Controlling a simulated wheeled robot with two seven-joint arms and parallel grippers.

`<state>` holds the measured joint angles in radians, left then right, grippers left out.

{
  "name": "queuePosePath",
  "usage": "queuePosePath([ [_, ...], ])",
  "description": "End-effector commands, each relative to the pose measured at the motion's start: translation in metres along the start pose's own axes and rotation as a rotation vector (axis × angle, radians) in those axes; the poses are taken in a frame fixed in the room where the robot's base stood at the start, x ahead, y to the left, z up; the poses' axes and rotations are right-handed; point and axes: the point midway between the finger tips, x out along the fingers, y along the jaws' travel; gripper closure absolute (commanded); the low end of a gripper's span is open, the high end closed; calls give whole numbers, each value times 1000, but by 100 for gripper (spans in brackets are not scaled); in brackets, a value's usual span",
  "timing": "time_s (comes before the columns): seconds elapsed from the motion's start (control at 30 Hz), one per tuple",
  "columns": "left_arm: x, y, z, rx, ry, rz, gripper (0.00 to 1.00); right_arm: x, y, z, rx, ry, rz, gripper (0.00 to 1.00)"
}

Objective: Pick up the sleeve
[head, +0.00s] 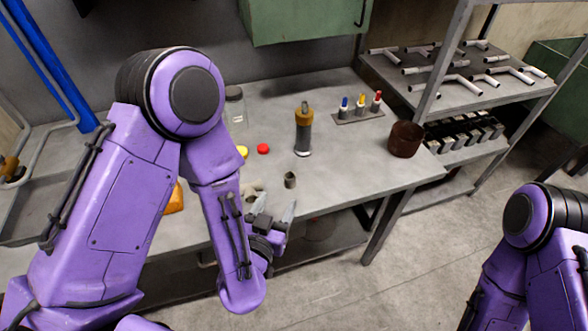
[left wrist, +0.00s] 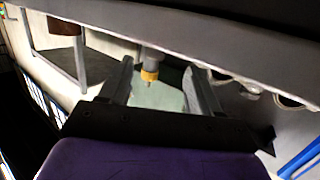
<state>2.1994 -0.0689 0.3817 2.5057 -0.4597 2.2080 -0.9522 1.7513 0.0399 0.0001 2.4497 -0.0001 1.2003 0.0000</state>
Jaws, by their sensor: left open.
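A small dark grey hollow cylinder (head: 290,180), which looks like the sleeve, stands upright near the table's front edge in the head view. My left gripper (head: 275,209) is open and empty just in front of and below it, apart from it. In the left wrist view the open fingers (left wrist: 158,72) frame the bottle with the yellow band. I cannot tell which small round piece there is the sleeve. My right arm shows at the right of the head view, but its gripper is out of frame.
The workbench (head: 345,165) holds a yellow-topped bottle (head: 303,130), a glass jar (head: 236,105), a red cap (head: 263,148), a marker rack (head: 359,115) and a brown cup (head: 405,139). A shelf (head: 440,96) with pipe pieces stands right. The table's right front is clear.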

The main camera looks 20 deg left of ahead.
Motion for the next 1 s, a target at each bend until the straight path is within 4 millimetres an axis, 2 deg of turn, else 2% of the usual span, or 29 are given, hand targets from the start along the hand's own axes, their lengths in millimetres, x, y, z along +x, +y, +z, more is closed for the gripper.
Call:
queuePosePath([
  [0.03,8,-1,8,-5,4,-7,37,15,-1,7,0,-1,1,57],
  [0.17,26,-2,9,-10,5,-6,37,39,-3,17,-1,-2,2,57],
  [0.23,37,-1,1,-7,1,-5,37,29,-2,13,-1,-3,2,57],
  [0.43,59,0,-2,-5,0,-4,37,23,-2,10,0,-1,1,57],
  [0.63,94,3,-3,-4,-1,-5,37,15,-1,7,-1,-1,1,57],
  [0.73,101,4,-2,-2,0,-3,37,14,-1,7,-1,-2,1,57],
  [0.9,102,4,-1,-2,0,-1,37,15,-1,7,0,-1,1,57],
  [0.93,102,4,-1,-2,0,-1,40,15,-1,7,0,-1,1,57],
  [1.0,102,4,-1,-2,0,-1,63,15,-1,7,-1,-2,1,57],
])
